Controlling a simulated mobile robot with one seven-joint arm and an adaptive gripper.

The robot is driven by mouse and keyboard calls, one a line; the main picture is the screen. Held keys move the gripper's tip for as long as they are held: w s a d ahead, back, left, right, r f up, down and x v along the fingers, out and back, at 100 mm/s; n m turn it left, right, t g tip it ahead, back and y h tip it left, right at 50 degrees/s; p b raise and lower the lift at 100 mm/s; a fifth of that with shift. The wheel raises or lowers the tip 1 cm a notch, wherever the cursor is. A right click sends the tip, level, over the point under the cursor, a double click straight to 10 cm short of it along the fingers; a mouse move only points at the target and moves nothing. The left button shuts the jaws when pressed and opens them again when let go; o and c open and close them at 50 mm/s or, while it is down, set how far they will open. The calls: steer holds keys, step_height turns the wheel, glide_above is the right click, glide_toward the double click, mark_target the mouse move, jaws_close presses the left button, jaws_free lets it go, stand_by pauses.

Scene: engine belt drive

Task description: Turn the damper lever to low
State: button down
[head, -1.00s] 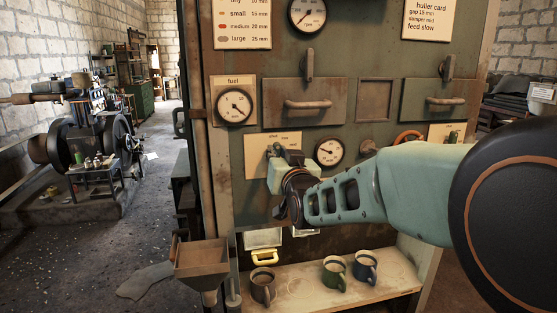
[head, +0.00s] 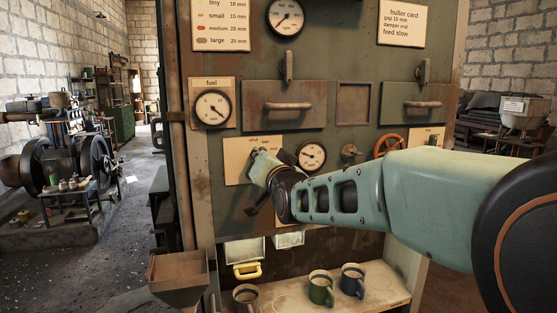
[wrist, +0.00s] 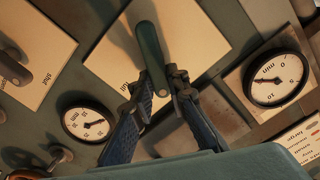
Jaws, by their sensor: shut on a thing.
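A dark green lever (wrist: 150,45), apparently the damper lever, stands out from a pale label plate (wrist: 200,30) in the wrist view. My gripper (wrist: 162,85) has its two dark fingers on either side of the lever's near end and is shut on it. The word "full" shows on the plate beside the left finger. In the head view the plate (head: 235,170) has small words along its top, seemingly "shut" and "low". My gripper (head: 262,166) is in front of it there and hides the lever and much of the plate.
A small round gauge (head: 312,156), a knob (head: 350,151) and an orange handwheel (head: 389,146) are to the right. The fuel gauge (head: 212,108) is above left, with a drawer handle (head: 287,106) above. Mugs (head: 320,289) stand on the shelf below.

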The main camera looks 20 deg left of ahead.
mark_target(258, 114)
steer(key=shift+r, duration=0.1)
steer(key=c, duration=1.9)
jaws_free()
step_height(258, 114, up, 10)
